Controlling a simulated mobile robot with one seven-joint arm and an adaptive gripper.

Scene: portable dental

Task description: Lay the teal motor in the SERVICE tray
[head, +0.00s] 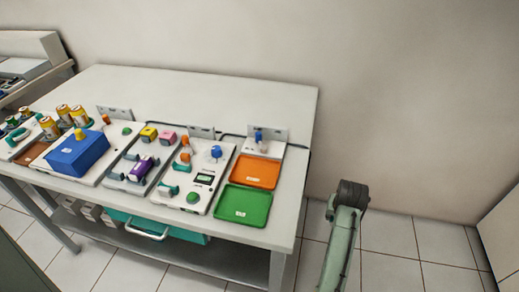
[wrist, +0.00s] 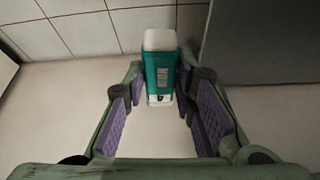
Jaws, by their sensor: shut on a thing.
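In the wrist view my gripper (wrist: 166,95) is shut on the teal motor (wrist: 159,74), a teal block with pale ends and a small dark label. The motor sits between the fingertips, with the purple pads on either side. A pale wall and tiled floor show behind it. In the head view the gripper and motor are not visible. Two shallow trays lie at the right end of the table, an orange tray (head: 262,184) behind a green tray (head: 236,216). Both look empty. Their small labels are too small to read, so I cannot tell which is SERVICE.
The white table (head: 200,88) carries a white device (head: 200,202) left of the trays, a blue box (head: 77,154), and several small coloured parts. A small upright panel (head: 267,133) stands behind the orange tray. The table's back strip is clear. Floor lies beyond its right edge.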

